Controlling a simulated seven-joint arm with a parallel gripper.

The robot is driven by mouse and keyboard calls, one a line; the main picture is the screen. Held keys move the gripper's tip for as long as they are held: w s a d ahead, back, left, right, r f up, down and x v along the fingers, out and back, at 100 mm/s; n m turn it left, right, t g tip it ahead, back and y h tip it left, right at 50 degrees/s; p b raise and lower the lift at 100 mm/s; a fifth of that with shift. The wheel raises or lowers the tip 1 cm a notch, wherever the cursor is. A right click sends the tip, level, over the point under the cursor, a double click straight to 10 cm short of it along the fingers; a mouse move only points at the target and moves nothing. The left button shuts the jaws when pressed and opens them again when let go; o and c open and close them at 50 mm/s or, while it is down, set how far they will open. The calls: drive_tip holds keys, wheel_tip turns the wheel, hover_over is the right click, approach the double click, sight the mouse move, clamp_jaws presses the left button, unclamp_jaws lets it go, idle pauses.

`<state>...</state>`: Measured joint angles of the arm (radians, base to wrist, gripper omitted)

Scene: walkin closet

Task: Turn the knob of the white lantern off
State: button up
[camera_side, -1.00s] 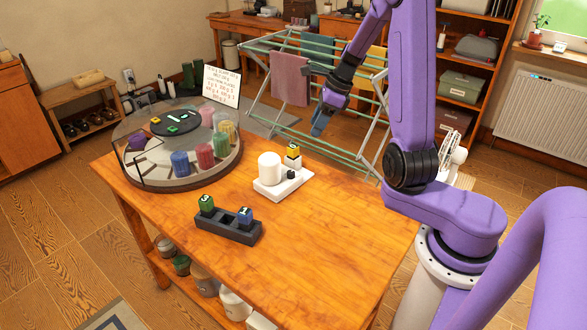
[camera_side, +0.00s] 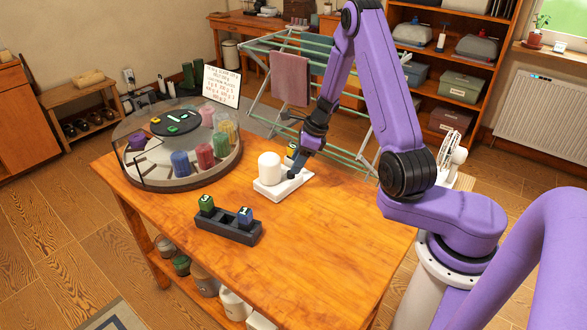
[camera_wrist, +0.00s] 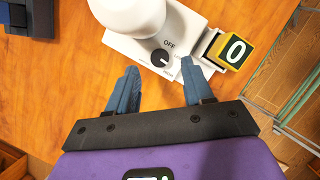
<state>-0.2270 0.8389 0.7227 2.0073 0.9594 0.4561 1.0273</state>
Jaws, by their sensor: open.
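The white lantern, a rounded white cylinder on a flat white base (camera_side: 266,189), stands on the wooden table; its white cylinder (camera_wrist: 130,14) and base also show at the top of the wrist view. A small black knob (camera_wrist: 160,58) with a white pointer mark sits on the base below the printed word "OFF". The pointer is angled down and right, away from that word. My gripper (camera_wrist: 160,82) is open, its two blue fingers apart on either side below the knob. In the side view my gripper (camera_side: 298,174) is low beside the base and hides the knob.
A yellow block marked "0" (camera_wrist: 234,50) sits in a holder at the base's right. A dark rack (camera_side: 228,228) with a green and a blue block stands in front. A round carousel (camera_side: 170,180) of coloured cylinders stands left. The table's front right is clear.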

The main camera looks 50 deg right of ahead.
drive_tip(key=shift+x, duration=1.8)
clamp_jaws()
